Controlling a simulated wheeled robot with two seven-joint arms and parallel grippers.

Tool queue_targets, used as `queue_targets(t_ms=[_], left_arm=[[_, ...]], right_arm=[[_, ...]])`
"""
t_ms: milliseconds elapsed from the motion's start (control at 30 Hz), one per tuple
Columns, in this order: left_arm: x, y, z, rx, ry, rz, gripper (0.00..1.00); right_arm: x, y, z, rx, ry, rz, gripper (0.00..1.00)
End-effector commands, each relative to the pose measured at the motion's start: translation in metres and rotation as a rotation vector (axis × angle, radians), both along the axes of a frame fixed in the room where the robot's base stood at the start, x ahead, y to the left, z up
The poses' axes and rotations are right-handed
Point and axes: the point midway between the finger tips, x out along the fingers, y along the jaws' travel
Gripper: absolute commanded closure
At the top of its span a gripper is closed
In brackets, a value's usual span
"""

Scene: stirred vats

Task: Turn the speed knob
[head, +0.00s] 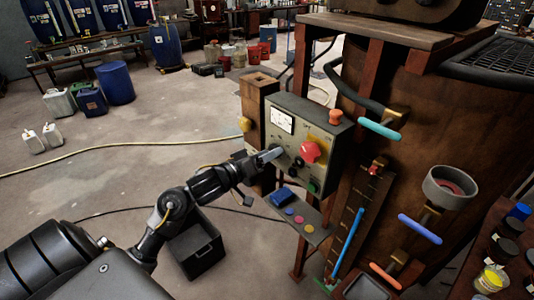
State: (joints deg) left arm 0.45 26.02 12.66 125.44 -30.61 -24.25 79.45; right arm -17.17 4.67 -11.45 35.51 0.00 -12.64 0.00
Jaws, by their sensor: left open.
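A grey control box (287,110) is mounted on the wooden frame right of centre. A large red knob (310,151) stands out on its front face, and a small dark knob (298,162) sits lower left of it. No label is readable, so I cannot tell which is the speed knob. My left gripper (272,154) is open, with its fingertips close in front of the box's left part, left of the red knob. The gripper and wrist hide part of the panel. I cannot tell whether the fingers touch anything. My right gripper is out of view.
A white dial gauge (282,121) is at the box's upper left and a green button (313,186) at its bottom. A shelf (312,232) with coloured discs juts out below. A wooden vat (430,130) with coloured handles stands right. A black crate (195,252) is on the floor.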

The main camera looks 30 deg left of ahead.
Motion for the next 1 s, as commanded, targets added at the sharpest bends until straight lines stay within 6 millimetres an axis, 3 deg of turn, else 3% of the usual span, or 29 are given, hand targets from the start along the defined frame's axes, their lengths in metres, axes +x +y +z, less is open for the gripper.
queue_targets(t_ms=[267,600,1000], left_arm=[[0.0014,-0.0004,-0.0005,0.001,0.001,0.000,0.41],[0.0013,-0.0002,-0.0005,0.000,0.001,0.000,0.84],[0.0014,-0.0002,0.0001,0.075,-0.019,0.000,0.85]], right_arm=[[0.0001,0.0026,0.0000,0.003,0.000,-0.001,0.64],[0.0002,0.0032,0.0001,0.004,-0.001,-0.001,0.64],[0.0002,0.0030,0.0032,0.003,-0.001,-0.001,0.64]])
